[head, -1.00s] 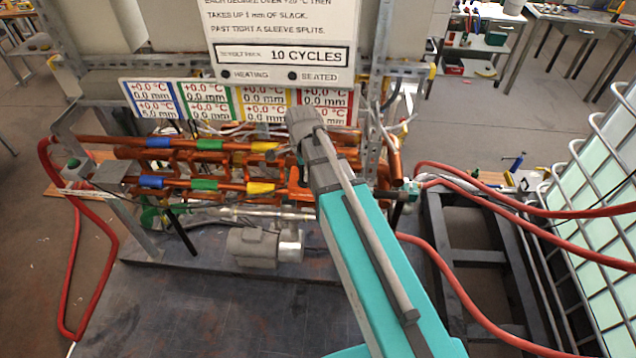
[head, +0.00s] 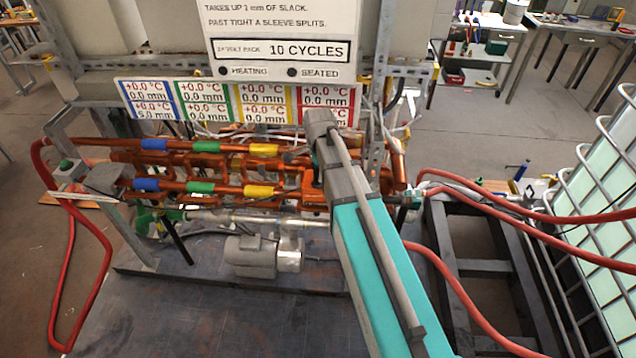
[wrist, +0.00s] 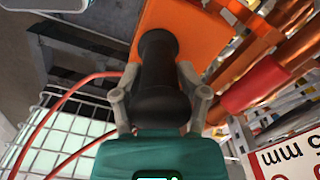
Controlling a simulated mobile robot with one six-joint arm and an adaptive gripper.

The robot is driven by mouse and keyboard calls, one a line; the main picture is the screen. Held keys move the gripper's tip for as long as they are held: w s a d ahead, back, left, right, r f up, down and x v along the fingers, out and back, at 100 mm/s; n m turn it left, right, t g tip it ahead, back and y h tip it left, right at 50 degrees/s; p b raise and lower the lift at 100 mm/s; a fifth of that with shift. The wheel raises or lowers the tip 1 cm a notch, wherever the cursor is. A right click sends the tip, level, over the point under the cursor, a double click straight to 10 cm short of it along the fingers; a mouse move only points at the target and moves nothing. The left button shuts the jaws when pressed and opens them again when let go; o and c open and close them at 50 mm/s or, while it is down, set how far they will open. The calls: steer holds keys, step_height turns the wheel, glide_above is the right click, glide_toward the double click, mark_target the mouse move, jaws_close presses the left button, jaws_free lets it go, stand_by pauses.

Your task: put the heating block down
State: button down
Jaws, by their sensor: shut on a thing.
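My gripper (wrist: 160,108) is shut on a black handle (wrist: 158,75) in the wrist view, with one grey finger on each side. The handle stands against a flat orange block (wrist: 185,28), which I take to be the heating block. Whether the block is resting on anything under it cannot be told. In the head view my arm covers the gripper and most of what it holds, in front of the right end of the orange pipes (head: 220,190).
The pipes carry blue, green, yellow and red sleeves; a red sleeve (wrist: 255,84) is close beside the block. A display panel (head: 235,100) is behind. A motor (head: 250,257) sits below. Red hoses (head: 470,305) and a caged tank (head: 610,200) are at the right.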

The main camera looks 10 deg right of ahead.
steer(key=shift+w+d+f+b, duration=0.3)
steer(key=shift+d+f+b, duration=0.05)
steer(key=shift+f+b, duration=1.6)
steer(key=shift+b, duration=0.05)
steer(key=shift+s, duration=0.1)
jaws_free()
steer(key=shift+r, duration=0.1)
step_height(320, 180, up, 12)
steer(key=p, duration=1.2)
